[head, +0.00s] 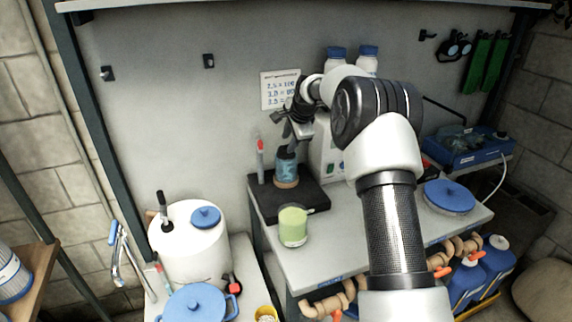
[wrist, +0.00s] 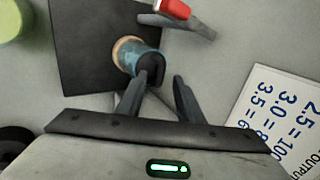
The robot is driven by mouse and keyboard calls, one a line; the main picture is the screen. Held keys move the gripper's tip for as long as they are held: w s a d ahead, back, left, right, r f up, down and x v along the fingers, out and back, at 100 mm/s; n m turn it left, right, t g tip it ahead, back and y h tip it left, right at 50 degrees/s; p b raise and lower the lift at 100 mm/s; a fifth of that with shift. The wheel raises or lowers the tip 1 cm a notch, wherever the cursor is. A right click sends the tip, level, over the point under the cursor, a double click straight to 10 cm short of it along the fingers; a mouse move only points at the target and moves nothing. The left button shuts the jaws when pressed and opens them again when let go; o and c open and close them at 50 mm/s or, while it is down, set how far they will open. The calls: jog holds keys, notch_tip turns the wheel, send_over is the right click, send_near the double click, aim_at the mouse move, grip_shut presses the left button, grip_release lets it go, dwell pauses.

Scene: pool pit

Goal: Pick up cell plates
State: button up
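A blue cylindrical piece (head: 285,173) with a dark top and a tan base stands on a black square mat (head: 262,207) on the bench. It may be the cell plates, though I cannot tell for sure. In the wrist view the blue piece (wrist: 136,57) shows its dark end facing the fingers. My gripper (head: 291,136) is just above it in the head view.
A green cup (head: 293,226) and a red-tipped tool (head: 260,158) are near the blue piece. A white machine (head: 325,150) and two blue-capped bottles (head: 337,60) are behind. A white sign (head: 280,90) hangs on the wall. A white tank (head: 190,245) stands at left.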

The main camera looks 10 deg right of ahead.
jog(key=x, duration=0.2)
jog(key=shift+w+a+f, duration=0.1)
jog(key=shift+a+f, duration=0.05)
jog(key=shift+f, duration=0.05)
grip_shut()
jog(key=shift+r, duration=0.15)
notch_tip(320, 180, up, 18)
jog(key=p, duration=0.2)
dwell(0.4)
jog(key=c, duration=0.7)
grip_release()
grip_shut()
